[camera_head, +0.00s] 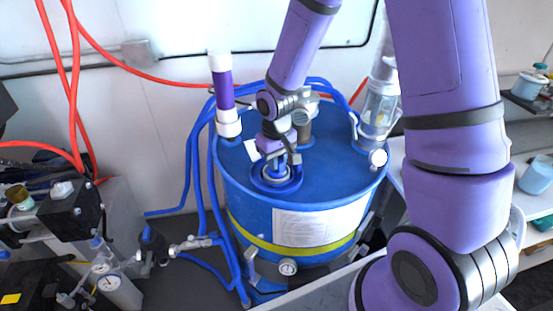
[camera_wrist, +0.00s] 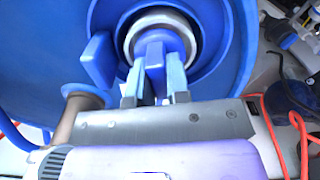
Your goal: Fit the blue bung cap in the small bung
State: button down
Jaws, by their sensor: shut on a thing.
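The blue drum (camera_head: 330,180) stands in the middle of the head view. Its round recessed bung (camera_head: 290,185) is at the near part of the lid. My gripper (camera_head: 277,163) points down over this recess. In the wrist view my gripper (camera_wrist: 155,88) is shut on the upright tab of the blue bung cap (camera_wrist: 154,58). The cap is over the bung's pale ring (camera_wrist: 130,38), inside the blue recess (camera_wrist: 222,70). The cap's underside is hidden, so I cannot tell whether it is seated.
A purple column with white ends (camera_head: 223,90) stands at the lid's left. A clear cylinder (camera_head: 379,105) stands at its right. A brownish pipe (camera_wrist: 68,118) rises close by my gripper. Blue hoses (camera_head: 200,170) run down the drum's left side.

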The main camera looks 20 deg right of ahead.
jog(key=shift+f, duration=0.25)
jog(key=c, duration=1.4)
grip_release()
jog(key=shift+r, duration=5.5)
jog(key=s+d+r+t, duration=0.1)
jog(key=s+d+r, duration=0.1)
jog(key=s+r, duration=0.4)
jog(key=s+d+r+m+t, duration=0.1)
jog(key=s+d+r+t, duration=0.1)
jog(key=s+r, duration=0.5)
jog(key=s+d+r+m+t, duration=0.1)
jog(key=s+d+r+t, duration=0.1)
jog(key=s+r, duration=0.5)
jog(key=shift+s+d, duration=0.25)
jog(key=shift+s, duration=0.25)
jog(key=shift+s+d, duration=0.2)
jog(key=shift+s, duration=0.3)
